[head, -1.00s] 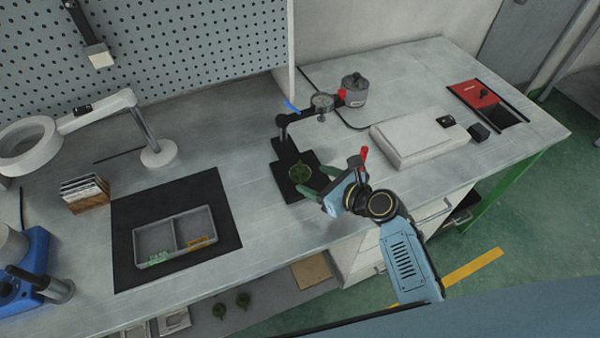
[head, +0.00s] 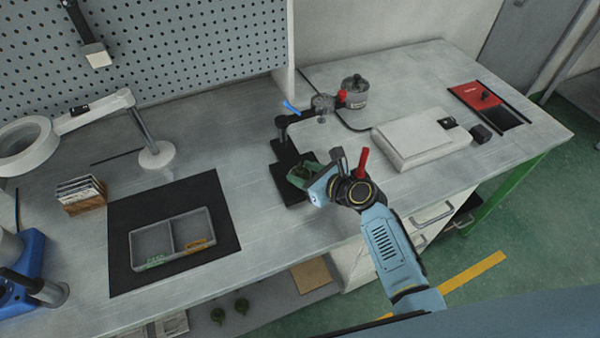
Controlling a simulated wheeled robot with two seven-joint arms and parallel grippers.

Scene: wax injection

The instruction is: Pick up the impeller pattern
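The impeller pattern (head: 299,176) is a small dark green part on the black gauge stand (head: 283,152), mostly hidden by my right gripper. My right gripper (head: 302,174) reaches in from the lower right, with its greenish fingers at the pattern. The fingers look apart with the pattern between them, but I cannot tell whether they press on it. My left gripper is not in view.
A dial gauge (head: 322,103) on an arm stands just behind the pattern. A grey divided tray (head: 172,238) lies on a black mat (head: 200,190) at left. A pale box (head: 412,140) is at right. Green parts (head: 242,306) lie below the bench edge.

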